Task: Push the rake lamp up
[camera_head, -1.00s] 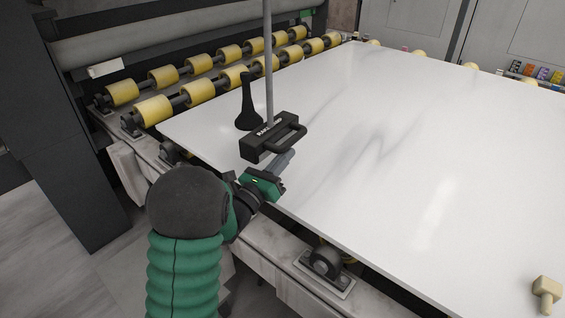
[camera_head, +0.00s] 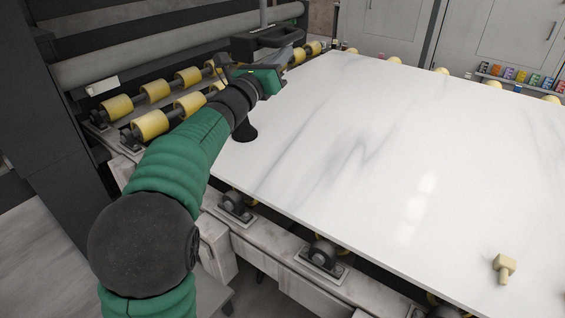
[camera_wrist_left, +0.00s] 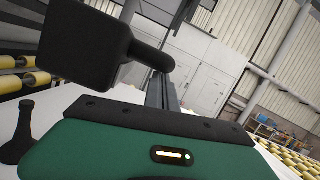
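The rake lamp (camera_head: 268,41) is a black box with a loop handle on a grey vertical pole. It is now high at the top of the head view, above the slab's far left corner. In the left wrist view, a black block with a rounded bar (camera_wrist_left: 85,45), part of the lamp, fills the upper left. My left gripper (camera_head: 286,58) is raised at the lamp's underside by the handle. Its grey fingers look together as one narrow column in the wrist view; the exact contact is hidden. My right gripper is not in view.
The white marble slab (camera_head: 390,150) lies on the roller bed. A black flared stand (camera_head: 245,132) is partly behind my left arm; it also shows in the wrist view (camera_wrist_left: 20,135). Yellow rollers (camera_head: 150,125) line the left. A beige mallet (camera_head: 504,267) lies on the slab at right.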

